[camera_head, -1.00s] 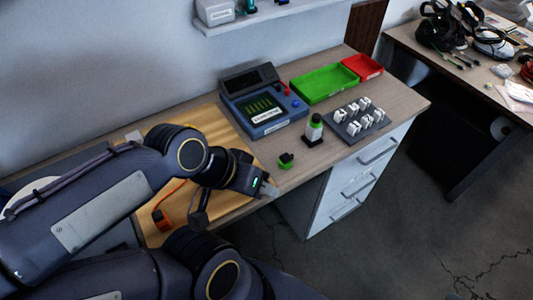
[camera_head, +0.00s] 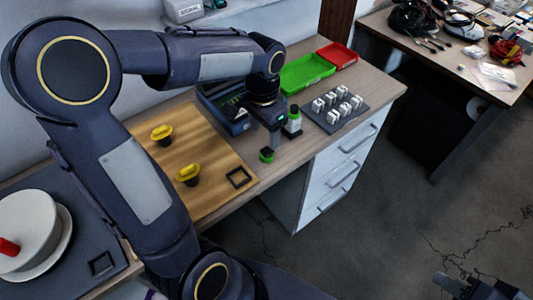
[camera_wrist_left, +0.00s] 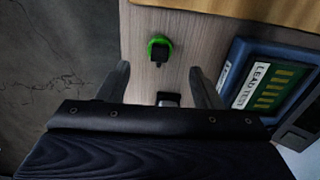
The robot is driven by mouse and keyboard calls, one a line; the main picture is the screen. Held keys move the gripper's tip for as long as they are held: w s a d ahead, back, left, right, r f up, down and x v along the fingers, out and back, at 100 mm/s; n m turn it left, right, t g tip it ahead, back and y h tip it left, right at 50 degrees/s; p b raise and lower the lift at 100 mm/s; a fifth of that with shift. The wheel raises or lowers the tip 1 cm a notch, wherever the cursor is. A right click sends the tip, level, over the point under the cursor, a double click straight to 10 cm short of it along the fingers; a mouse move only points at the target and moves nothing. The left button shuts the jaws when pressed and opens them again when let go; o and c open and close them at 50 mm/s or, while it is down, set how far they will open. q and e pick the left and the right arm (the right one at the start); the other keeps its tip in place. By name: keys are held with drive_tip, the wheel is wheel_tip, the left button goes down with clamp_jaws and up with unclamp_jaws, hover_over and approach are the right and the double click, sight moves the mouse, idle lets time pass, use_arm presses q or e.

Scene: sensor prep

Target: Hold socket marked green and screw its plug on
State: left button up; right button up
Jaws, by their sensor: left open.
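A small black piece with a green ring (camera_head: 267,156), which looks like the green-marked socket, stands on the bench right of the wooden board. It also shows in the left wrist view (camera_wrist_left: 160,50). My left gripper (camera_head: 272,143) points down close to it in the head view. In the left wrist view my left gripper (camera_wrist_left: 163,80) has its fingers apart with nothing between them, and the socket lies beyond the tips. My right gripper (camera_head: 478,287) is partly in view at the bottom right corner, far from the bench. I cannot pick out the matching plug.
A white bottle with a green band (camera_head: 294,120) stands close right of my left gripper. A dark block with white pieces (camera_head: 349,118), a green tray (camera_head: 305,74), a red tray (camera_head: 338,55) and a blue test box (camera_wrist_left: 275,84) are near. Two yellow-topped pieces (camera_head: 188,174) sit on the wooden board (camera_head: 215,195).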

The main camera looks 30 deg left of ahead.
sight(266, 150)
use_arm(q)
drive_tip(key=shift+w+f, duration=0.2)
drive_tip(key=shift+w, duration=0.15)
drive_tip(key=shift+f, duration=1.3)
drive_tip(key=shift+d+f, duration=0.15)
drive_tip(key=shift+f, duration=2.5)
drive_tip(key=shift+s, duration=0.1)
